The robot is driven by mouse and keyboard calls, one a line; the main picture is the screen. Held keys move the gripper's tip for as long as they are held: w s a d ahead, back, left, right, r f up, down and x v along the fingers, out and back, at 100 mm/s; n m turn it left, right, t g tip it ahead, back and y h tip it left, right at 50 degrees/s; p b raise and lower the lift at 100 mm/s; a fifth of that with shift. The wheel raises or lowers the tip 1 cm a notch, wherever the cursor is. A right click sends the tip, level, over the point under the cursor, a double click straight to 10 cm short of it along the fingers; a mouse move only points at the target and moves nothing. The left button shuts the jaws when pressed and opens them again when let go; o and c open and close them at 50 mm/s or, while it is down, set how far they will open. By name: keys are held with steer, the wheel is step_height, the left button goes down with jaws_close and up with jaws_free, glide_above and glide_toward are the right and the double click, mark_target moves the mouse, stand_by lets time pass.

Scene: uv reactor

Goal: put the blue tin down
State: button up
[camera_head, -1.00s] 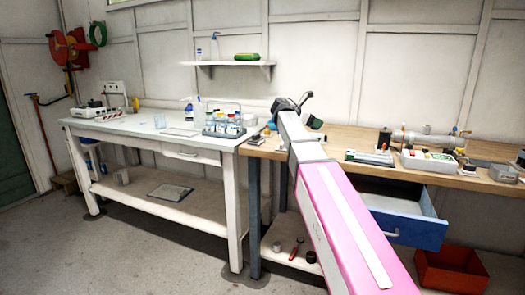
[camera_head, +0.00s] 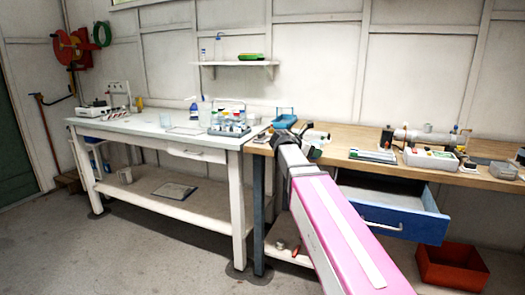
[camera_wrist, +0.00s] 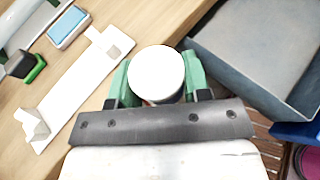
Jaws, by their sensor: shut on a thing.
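My gripper (camera_wrist: 157,80) is shut, its green fingers on either side of a round thing with a white top, the blue tin (camera_wrist: 156,72) by its place in the jaws. I look down on its top; its sides are mostly hidden, and no blue shows on it. It is over the front part of the wooden bench (camera_wrist: 150,20), beside the open drawer; I cannot tell whether it touches the bench. In the head view my gripper (camera_head: 296,133) is low over the left end of the bench, and the tin cannot be made out.
The open blue drawer (camera_head: 400,222) juts out below the bench front. On the bench lie a white flat piece (camera_wrist: 85,85), a blue-topped box (camera_wrist: 68,27) and a black-and-green thing (camera_wrist: 25,66). A white table (camera_head: 150,127) with a bottle rack (camera_head: 229,128) stands left.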

steer(key=s+a+f+n+t+y, duration=0.1)
steer(key=s+f, duration=0.4)
steer(key=f, duration=0.3)
steer(key=s+a+f+n+t+y, duration=0.1)
steer(key=s+f+n, duration=0.1)
steer(key=s+f, duration=0.4)
steer(key=shift+s+f+t, duration=0.25)
steer(key=shift+f+t, duration=0.15)
steer(key=shift+f, duration=0.55)
